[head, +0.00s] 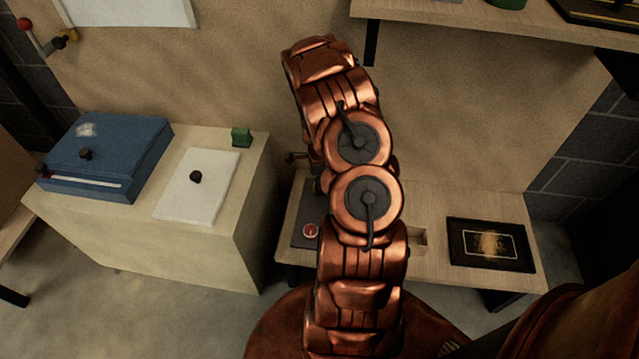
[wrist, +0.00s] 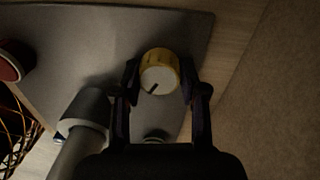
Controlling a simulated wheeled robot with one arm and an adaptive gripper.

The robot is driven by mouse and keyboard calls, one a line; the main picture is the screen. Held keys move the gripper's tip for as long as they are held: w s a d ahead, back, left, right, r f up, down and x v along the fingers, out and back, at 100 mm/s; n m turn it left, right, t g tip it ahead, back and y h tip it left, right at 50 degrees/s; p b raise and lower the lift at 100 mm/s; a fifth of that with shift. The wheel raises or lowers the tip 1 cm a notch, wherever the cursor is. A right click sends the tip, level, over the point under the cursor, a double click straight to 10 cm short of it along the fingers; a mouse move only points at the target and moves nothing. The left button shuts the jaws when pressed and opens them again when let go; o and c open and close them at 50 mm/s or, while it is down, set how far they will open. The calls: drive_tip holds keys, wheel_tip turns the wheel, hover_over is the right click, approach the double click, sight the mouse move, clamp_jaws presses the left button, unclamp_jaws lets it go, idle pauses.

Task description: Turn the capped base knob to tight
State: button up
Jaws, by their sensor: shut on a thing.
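The capped base knob (wrist: 158,78), with a yellow side and a pale cap bearing a dark pointer mark, stands on a grey plate (wrist: 75,40) in the wrist view. The mark points to the lower left of the cap. My gripper (wrist: 159,73) has one dark finger on each side of the knob and is shut on it. In the head view my copper arm hides the knob and most of the gripper. The grey plate (head: 302,205) shows partly left of the arm. I see no readable tight marking.
A red round part (wrist: 11,62) and a grey cylinder (wrist: 86,108) stand left of the knob. A framed dark panel (head: 490,244) lies on the low bench's right. A cream cabinet (head: 255,200) with a blue box (head: 115,150) stands left; a shelf (head: 480,18) hangs above.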

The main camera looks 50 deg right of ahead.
drive_tip(key=m+p, duration=0.1)
drive_tip(key=m, duration=0.4)
drive_tip(key=shift+m, duration=0.3)
drive_tip(key=shift+s+m+p, duration=0.1)
drive_tip(key=shift+m+p, duration=0.3)
drive_tip(key=shift+m, duration=1.7)
drive_tip(key=shift+t, duration=0.3)
drive_tip(key=o, duration=1.1)
drive_tip(key=shift+o, duration=0.2)
wheel_tip(320, 180, up, 12)
drive_tip(key=shift+d, duration=0.3)
